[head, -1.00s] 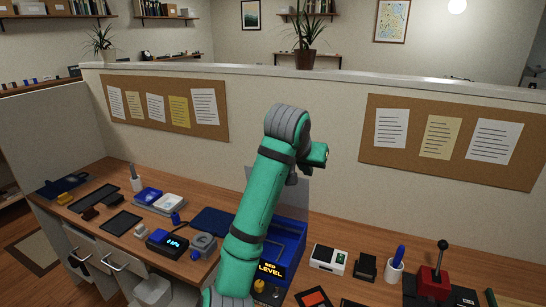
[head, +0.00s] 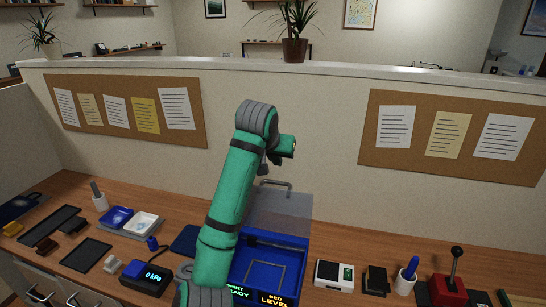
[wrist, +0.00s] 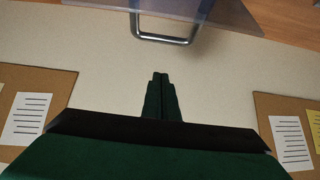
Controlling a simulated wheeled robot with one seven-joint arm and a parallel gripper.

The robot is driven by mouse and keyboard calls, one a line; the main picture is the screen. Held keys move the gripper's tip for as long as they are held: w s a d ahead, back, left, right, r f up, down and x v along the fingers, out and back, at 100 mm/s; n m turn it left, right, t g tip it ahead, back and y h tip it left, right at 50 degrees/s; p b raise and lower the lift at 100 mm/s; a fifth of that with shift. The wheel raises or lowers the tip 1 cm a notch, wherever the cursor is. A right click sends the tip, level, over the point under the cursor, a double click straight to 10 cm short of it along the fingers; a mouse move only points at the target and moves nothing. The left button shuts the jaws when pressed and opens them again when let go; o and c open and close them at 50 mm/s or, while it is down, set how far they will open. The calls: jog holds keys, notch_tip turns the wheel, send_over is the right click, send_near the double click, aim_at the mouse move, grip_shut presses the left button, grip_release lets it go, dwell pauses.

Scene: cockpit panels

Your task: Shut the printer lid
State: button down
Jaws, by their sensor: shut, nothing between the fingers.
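The blue printer (head: 262,272) stands on the desk, partly hidden behind my green arm in the head view. Its see-through lid (head: 280,212) is raised, tilted up at the back, with a grey bar handle (head: 276,184) at its top edge. In the wrist view the lid (wrist: 215,12) and its handle (wrist: 163,40) show at the top. My gripper (wrist: 160,76) has its fingers together with nothing between them. It is apart from the handle, which lies beyond the fingertips in the wrist view. In the head view my gripper (head: 265,168) is partly hidden by my arm, close to the handle's left.
A white device (head: 333,274), a dark box (head: 376,280), a pen cup (head: 405,281) and a red joystick (head: 447,289) stand right of the printer. Trays and a digital meter (head: 148,278) lie left. A partition wall (head: 285,110) rises behind the desk.

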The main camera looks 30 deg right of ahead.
jog(key=shift+s+a+f, duration=0.15)
jog(key=shift+f, duration=1.1)
jog(key=shift+s+a+f, duration=0.1)
jog(key=shift+f, duration=1.15)
jog(key=shift+a, duration=0.1)
